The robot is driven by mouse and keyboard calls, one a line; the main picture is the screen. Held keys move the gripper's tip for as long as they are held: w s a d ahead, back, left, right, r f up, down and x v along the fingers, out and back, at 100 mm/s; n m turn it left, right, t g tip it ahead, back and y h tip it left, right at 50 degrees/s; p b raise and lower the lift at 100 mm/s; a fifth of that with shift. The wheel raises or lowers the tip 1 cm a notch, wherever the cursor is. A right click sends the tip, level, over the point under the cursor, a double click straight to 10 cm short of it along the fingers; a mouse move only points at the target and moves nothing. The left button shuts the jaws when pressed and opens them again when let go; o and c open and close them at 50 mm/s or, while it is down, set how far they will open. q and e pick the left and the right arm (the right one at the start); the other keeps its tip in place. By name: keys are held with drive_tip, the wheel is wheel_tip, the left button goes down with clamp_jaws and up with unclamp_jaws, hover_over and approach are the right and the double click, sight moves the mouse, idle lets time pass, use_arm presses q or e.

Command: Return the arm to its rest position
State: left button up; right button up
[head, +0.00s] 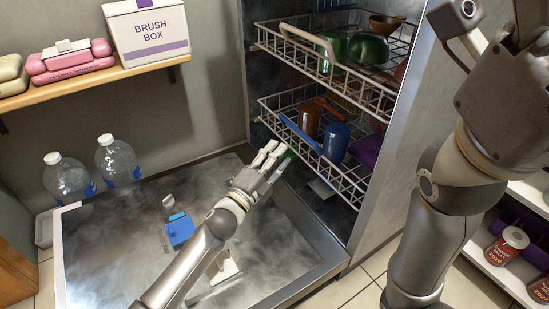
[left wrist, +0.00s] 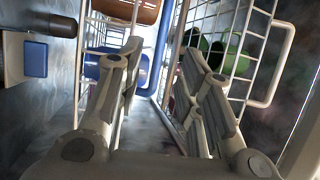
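My left gripper (head: 268,160) is in front of the lower wire rack (head: 350,184) of the open cabinet, over the lowered door. In the left wrist view, my left gripper (left wrist: 165,68) has its fingers spread apart, with nothing visible between them; rack wires show beyond the tips. A small green patch shows by the fingertips in the head view, and I cannot tell what it belongs to. My right arm rises at the right of the head view; its gripper is not clearly visible.
The upper rack (head: 310,52) holds green items. The lower rack holds a brown cup (head: 310,120) and a blue cup (head: 336,142). A blue item (head: 179,231) lies on the door (head: 110,264). Two bottles (head: 68,178) stand left, below a shelf (head: 100,80) with a brush box (head: 148,32).

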use_arm(q)
drive_tip(key=shift+s+a, duration=0.2)
drive_tip(key=shift+s, duration=0.15)
